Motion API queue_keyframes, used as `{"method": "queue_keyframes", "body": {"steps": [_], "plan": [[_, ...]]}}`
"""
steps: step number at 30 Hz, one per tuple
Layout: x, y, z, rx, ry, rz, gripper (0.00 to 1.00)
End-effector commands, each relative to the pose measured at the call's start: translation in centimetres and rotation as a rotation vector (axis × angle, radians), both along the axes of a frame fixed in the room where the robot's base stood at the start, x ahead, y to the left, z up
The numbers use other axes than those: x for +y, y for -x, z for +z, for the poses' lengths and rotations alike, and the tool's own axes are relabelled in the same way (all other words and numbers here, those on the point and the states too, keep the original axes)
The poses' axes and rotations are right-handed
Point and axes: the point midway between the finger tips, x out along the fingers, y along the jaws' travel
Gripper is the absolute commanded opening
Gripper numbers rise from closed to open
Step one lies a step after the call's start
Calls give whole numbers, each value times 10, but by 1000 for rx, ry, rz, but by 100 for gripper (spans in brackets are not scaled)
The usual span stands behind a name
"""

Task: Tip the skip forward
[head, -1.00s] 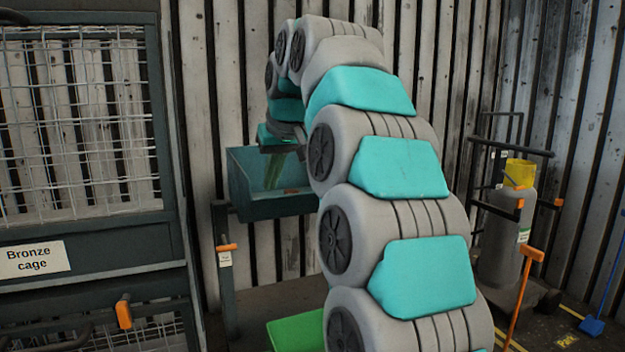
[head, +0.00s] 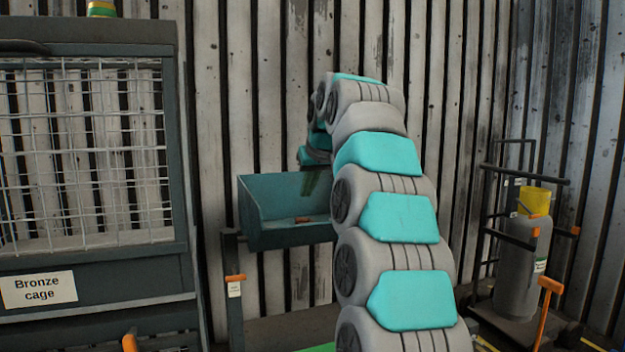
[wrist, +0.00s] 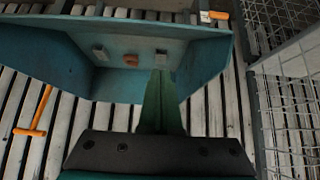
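The skip (head: 286,235) is a teal open-topped bin held above the floor against the corrugated wall. It looks level, and a small brown piece (head: 302,219) lies in it. My gripper (head: 312,185) is at the skip's right part, with its green fingers over the opening. My arm hides the skip's right end. In the wrist view the skip (wrist: 45,45) fills the upper left, with pale blocks and the brown piece (wrist: 131,60) inside. My gripper (wrist: 160,80) shows there as one tapering green shape, its fingers together with nothing between them. Whether it touches the skip is unclear.
A dark cage (head: 180,230) with wire mesh and a "Bronze cage" label stands at left. An orange-topped lever (head: 235,280) is below the skip's left side. A trolley with a grey cylinder (head: 520,265) and an orange handle (head: 550,286) stands at right.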

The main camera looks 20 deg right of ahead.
Motion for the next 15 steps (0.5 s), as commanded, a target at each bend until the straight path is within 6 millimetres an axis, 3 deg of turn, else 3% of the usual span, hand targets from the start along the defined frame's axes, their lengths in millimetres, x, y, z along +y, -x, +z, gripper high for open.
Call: {"method": "queue_keyframes", "body": {"steps": [5, 15], "plan": [[1, -24, -29, 4, 0, 0, 0], [1, -9, -43, 2, 1, 2, 0]]}}
